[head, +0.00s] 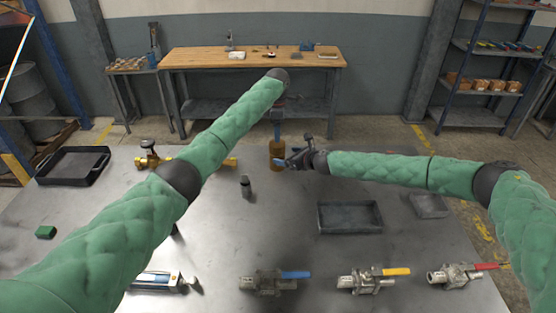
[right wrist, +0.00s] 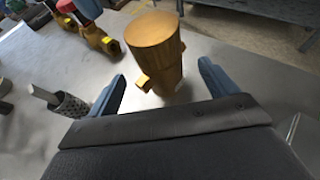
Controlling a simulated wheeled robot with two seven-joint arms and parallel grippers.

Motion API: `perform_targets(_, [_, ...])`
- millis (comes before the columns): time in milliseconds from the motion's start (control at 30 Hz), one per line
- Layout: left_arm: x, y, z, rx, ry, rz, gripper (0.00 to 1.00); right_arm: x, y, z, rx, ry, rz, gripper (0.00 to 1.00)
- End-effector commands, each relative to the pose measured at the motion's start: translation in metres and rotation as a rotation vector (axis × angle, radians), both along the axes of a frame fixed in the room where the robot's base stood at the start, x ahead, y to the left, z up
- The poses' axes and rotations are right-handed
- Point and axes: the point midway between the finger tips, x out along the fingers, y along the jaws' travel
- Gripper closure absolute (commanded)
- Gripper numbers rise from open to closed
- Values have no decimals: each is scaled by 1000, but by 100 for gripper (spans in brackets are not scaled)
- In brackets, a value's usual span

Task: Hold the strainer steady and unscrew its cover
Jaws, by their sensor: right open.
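The brass strainer (head: 277,156) stands upright on the metal table, near its far edge. In the right wrist view the strainer (right wrist: 155,45) shows a broad flat top and a small side port. My right gripper (head: 284,161) is open, its blue fingers pointing at the strainer from the right. In the right wrist view the strainer lies just beyond and between the fingertips, with no clear contact. My left gripper (head: 277,131) points down just above the strainer's top. Its fingers overlap in the head view, so their opening is hidden.
A brass valve (head: 149,157) lies to the left. Dark trays (head: 350,217) and (head: 74,166) sit right and far left. Several lever-handled valves (head: 268,283) line the front.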

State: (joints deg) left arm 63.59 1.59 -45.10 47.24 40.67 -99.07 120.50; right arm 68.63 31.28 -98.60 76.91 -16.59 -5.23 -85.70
Motion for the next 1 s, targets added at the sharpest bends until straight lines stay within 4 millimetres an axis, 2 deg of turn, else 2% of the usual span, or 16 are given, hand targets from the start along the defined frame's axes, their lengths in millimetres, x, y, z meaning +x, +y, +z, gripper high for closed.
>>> perform_targets(100, [0, 0, 0, 0, -1, 0, 24, 11, 13, -7, 1, 1, 1, 15])
perform_targets(400, [0, 0, 0, 0, -2, 0, 24, 31, 30, -17, 2, 1, -1, 15])
perform_targets(767, [0, 0, 0, 0, -2, 0, 24, 34, 33, -19, 1, 0, -1, 15])
perform_targets(800, [0, 0, 0, 0, -2, 0, 24, 34, 33, -19, 1, 0, -1, 17])
perform_targets(1000, [0, 0, 0, 0, -2, 0, 24, 34, 33, -19, 1, 0, -1, 56])
